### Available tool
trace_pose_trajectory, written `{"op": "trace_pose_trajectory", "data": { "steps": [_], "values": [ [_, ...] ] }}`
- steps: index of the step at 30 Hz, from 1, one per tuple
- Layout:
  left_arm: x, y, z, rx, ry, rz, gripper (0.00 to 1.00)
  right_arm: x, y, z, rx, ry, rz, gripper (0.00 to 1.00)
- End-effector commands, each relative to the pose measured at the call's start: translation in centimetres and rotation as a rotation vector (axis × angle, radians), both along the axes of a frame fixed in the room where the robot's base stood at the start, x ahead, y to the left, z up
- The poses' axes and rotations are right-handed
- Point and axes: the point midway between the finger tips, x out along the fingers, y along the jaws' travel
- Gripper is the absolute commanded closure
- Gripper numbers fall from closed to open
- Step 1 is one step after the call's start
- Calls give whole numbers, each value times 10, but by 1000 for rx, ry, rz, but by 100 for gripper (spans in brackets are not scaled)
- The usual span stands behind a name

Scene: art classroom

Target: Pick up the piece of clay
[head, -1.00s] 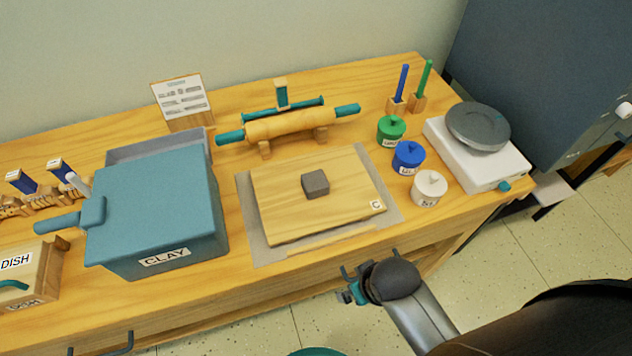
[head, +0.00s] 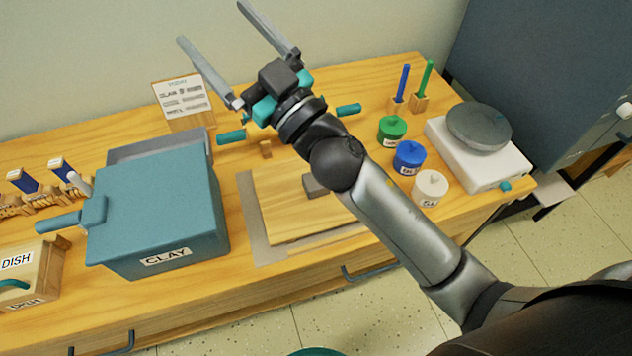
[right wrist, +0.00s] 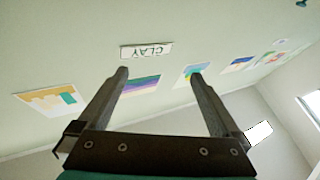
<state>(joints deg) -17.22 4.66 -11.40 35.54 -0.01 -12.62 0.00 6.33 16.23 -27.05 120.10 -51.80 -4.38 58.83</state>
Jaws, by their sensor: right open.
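The piece of clay (head: 313,186) is a small dark grey block on the wooden board (head: 275,225) in the head view. My right forearm hides part of it. My right gripper (head: 208,22) is open and empty, raised in front of the wall beyond the board, with its fingers pointing up and left. My left gripper is in neither view.
A blue bin (head: 160,215) labelled CLAY stands left of the board. Green (head: 392,130), blue (head: 408,157) and white (head: 430,188) pots and a scale (head: 490,160) stand right. A rolling pin (head: 232,137) lies behind, mostly hidden. A sign (head: 182,100) stands behind the bin.

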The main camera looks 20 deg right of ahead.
Motion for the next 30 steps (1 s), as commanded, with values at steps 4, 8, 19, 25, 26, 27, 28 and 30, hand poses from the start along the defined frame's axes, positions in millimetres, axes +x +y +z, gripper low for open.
{"op": "trace_pose_trajectory", "data": {
  "steps": [4, 8, 19, 25, 26, 27, 28, 30],
  "values": [
    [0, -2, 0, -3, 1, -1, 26, -25, 61, 16, -141, -155, 302, 0],
    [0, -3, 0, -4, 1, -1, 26, -50, 103, -2, -328, -196, 559, 0],
    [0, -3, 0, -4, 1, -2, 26, -61, 88, -138, -1103, 198, 983, 0],
    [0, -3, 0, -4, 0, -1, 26, -29, -2, -183, -1495, 650, 877, 0],
    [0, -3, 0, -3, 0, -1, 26, -25, -17, -185, -1537, 717, 845, 0],
    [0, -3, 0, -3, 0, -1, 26, -20, -34, -186, -1586, 799, 799, 0],
    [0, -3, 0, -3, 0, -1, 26, -17, -47, -186, -1615, 855, 764, 0],
    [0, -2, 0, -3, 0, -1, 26, -11, -71, -184, -1669, 965, 690, 0]
  ]
}}
